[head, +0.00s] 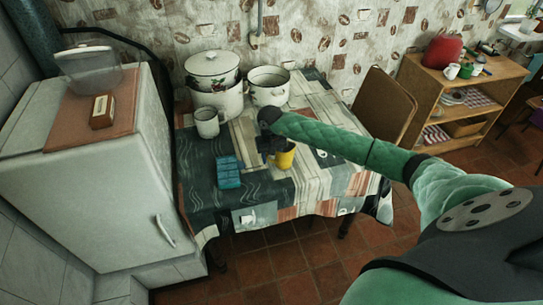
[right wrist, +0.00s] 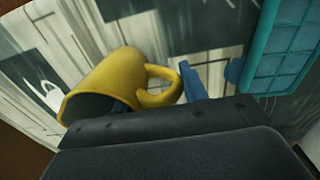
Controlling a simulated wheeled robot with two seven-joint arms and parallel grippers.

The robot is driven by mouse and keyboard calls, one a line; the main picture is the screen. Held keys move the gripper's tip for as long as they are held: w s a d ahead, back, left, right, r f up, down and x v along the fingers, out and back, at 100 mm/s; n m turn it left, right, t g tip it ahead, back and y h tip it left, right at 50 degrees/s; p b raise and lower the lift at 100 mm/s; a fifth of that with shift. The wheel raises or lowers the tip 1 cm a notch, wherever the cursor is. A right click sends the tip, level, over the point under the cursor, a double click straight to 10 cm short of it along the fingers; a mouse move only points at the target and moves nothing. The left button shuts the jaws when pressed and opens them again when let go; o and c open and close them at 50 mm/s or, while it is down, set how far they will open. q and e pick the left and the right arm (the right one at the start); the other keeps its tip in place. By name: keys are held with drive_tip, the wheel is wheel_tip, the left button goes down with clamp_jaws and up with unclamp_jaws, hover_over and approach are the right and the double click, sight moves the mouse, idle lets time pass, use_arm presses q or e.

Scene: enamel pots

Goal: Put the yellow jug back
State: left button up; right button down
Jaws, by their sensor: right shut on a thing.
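The yellow jug (head: 286,156) is at the middle of the table, near its front half. My right gripper (head: 270,153) is at the jug's left side in the head view, its dark body above it. In the right wrist view, the jug (right wrist: 104,78) shows its handle and dark opening. The blue fingers of my right gripper (right wrist: 158,94) are shut on it around the handle. The gripper body hides the jug's lower edge in that view. I cannot tell whether the jug touches the table. My left gripper is not in view.
A blue block-like thing (head: 228,172) lies left of the jug. A light mug (head: 207,122), a lidded pot on another pot (head: 218,100) and a white pot (head: 268,86) stand toward the back of the patterned table (head: 245,215).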

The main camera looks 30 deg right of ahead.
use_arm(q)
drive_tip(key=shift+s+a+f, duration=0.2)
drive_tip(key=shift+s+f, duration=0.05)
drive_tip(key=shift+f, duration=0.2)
use_arm(e)
drive_tip(key=shift+f, duration=0.35)
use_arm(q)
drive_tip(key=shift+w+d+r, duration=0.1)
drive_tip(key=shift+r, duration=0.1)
use_arm(e)
drive_tip(key=shift+f, duration=0.15)
drive_tip(key=c, duration=0.8)
unclamp_jaws()
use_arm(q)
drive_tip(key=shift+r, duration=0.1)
use_arm(e)
drive_tip(key=shift+o, duration=0.2)
drive_tip(key=shift+r, duration=0.2)
